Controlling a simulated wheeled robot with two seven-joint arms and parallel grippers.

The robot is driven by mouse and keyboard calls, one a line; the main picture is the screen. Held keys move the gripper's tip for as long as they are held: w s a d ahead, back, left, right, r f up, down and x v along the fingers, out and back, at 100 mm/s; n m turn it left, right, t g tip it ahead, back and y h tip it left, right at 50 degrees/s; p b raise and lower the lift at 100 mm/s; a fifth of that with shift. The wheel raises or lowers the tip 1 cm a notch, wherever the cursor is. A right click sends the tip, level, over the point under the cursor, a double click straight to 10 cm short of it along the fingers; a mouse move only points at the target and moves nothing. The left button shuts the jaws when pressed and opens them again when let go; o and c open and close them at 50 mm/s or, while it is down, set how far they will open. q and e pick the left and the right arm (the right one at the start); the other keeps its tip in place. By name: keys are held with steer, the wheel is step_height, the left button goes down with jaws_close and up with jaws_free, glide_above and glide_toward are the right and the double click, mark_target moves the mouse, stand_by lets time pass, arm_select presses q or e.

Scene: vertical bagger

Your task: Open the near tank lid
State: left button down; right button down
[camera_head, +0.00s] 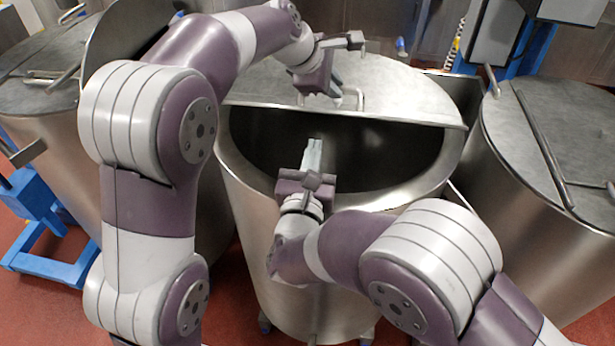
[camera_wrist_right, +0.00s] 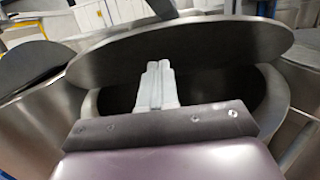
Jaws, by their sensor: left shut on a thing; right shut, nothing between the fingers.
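The near tank (camera_head: 262,230) is a large round steel vessel in the middle of the head view. Its steel lid (camera_head: 415,95) is tilted up along the near side, and the dark inside shows below its edge. My left gripper (camera_head: 338,97) is shut on the lid handle (camera_head: 361,98), on the lid's upper face. My right gripper (camera_head: 314,150) is shut and empty over the tank's near rim, with its fingers pointing into the opening. In the right wrist view, the lid (camera_wrist_right: 225,42) stands raised beyond the right gripper's closed fingers (camera_wrist_right: 158,80).
A second steel tank (camera_head: 525,190) with a flat lid and bar handle stands close on the right. Another tank (camera_head: 60,130) stands on the left behind my left arm. A blue stand (camera_head: 45,240) is on the red floor at the left.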

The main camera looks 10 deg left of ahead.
arm_select(q)
steer(key=shift+f, duration=0.25)
arm_select(e)
steer(key=w+r, duration=0.3)
steer(key=shift+r, duration=0.1)
steer(key=shift+w+r+g, duration=0.15)
steer(key=shift+w+r, duration=0.15)
steer(key=shift+r, duration=0.2)
steer(key=shift+w+r+g, duration=0.15)
steer(key=shift+w+r, duration=0.1)
steer(key=shift+r, duration=0.2)
